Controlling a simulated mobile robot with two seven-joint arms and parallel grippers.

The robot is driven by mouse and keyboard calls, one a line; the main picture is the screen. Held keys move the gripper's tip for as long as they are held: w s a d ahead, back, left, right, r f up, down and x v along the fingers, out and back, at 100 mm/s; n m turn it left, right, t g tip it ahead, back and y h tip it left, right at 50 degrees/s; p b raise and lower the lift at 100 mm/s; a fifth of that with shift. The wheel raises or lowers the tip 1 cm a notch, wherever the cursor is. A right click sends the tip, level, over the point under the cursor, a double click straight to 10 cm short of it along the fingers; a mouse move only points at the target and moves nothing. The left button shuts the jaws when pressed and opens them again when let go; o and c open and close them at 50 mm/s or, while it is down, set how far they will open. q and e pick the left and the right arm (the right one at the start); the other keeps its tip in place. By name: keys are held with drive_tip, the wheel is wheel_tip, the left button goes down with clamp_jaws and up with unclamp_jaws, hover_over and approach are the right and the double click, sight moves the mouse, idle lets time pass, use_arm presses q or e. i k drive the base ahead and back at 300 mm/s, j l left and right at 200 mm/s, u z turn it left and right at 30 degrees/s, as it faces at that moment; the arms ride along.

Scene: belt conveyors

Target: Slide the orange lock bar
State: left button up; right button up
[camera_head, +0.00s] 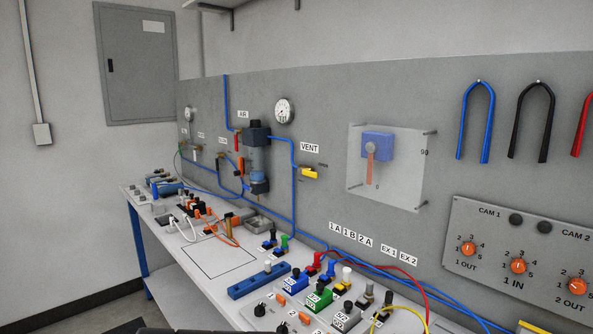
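Several orange parts show, and I cannot tell for sure which is the lock bar. An orange bar (369,171) hangs upright below a blue block (377,145) on a clear plate (408,180) marked 0 and 90, on the grey back panel. A small orange piece (240,165) sits beside the air filter unit (257,160). Small orange pieces (281,299) also lie among the valves on the bench. Neither of my grippers is in view.
The white bench (176,249) runs along the panel, crowded with coloured valves and fittings. A yellow vent handle (309,172) sticks out of the panel. Blue tubing crosses the panel and bench; red and yellow hoses loop at the lower right. An outlined bench area (219,258) is clear.

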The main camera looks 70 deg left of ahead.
sight(240, 172)
drive_tip(key=u, duration=2.75)
drive_tip(key=i+j+z, duration=0.1)
drive_tip(key=i+j, duration=1.1)
drive_tip(key=i+j+z, duration=0.15)
drive_tip(key=i+j, duration=0.45)
drive_tip(key=j, duration=0.15)
drive_tip(key=i+j, duration=0.55)
drive_tip(key=j, duration=0.15)
drive_tip(key=z, duration=0.05)
